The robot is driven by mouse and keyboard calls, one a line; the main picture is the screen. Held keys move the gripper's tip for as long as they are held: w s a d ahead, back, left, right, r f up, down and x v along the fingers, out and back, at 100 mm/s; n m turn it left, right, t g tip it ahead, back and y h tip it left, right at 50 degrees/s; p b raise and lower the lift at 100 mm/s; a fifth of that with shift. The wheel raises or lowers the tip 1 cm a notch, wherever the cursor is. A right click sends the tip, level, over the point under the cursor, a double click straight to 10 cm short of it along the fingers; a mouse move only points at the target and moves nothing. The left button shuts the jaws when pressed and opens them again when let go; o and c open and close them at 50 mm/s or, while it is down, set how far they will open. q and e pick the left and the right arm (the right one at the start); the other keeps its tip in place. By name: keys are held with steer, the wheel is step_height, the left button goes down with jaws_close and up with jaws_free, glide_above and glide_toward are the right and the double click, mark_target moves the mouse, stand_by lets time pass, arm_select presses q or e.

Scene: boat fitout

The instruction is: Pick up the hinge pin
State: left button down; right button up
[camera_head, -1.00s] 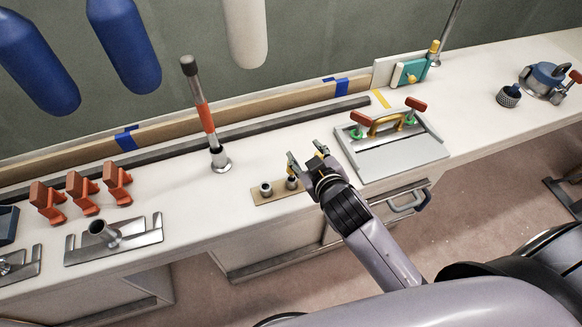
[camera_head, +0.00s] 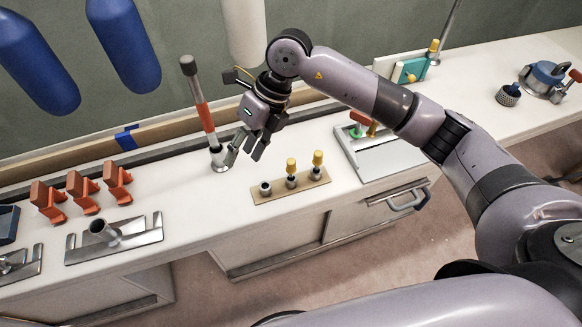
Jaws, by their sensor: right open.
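Two pins with yellow caps, a left one (camera_head: 291,166) and a right one (camera_head: 317,159), stand upright in a small tan rack (camera_head: 272,195) on the white counter. I cannot tell which one is the hinge pin. A grey metal socket (camera_head: 265,188) at the rack's left end has no yellow cap. My right gripper (camera_head: 246,153) is open and empty, fingers pointing down, above the counter to the upper left of the rack. It is apart from the pins. My left gripper is not in view.
An orange-handled post (camera_head: 202,105) stands close to the left of my right gripper. Orange clamps (camera_head: 83,194) and a metal plate with a tube (camera_head: 115,238) are further left. A grey tray (camera_head: 382,155) is right of the rack, partly behind my right arm.

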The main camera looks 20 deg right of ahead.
mark_target(291, 161)
steer(key=w+d+m+h, duration=0.1)
steer(key=w+d+h, duration=0.15)
steer(key=d, duration=0.35)
steer(key=w+d+h, duration=0.1)
steer(key=d+h, duration=0.2)
steer(key=d, duration=0.3)
steer(key=shift+t, duration=0.4)
steer(key=f+p, duration=0.1)
steer(key=f, duration=0.2)
steer(key=f+p, duration=0.1)
steer(key=f, duration=0.6)
steer(key=shift+a+p, duration=0.25)
steer(key=shift+p, duration=0.15)
step_height(291, 161, down, 5)
steer(key=shift+a+f+p, duration=0.15)
steer(key=shift+p, duration=0.85)
steer(key=shift+f, duration=0.4)
steer(key=shift+c, duration=0.2)
jaws_close()
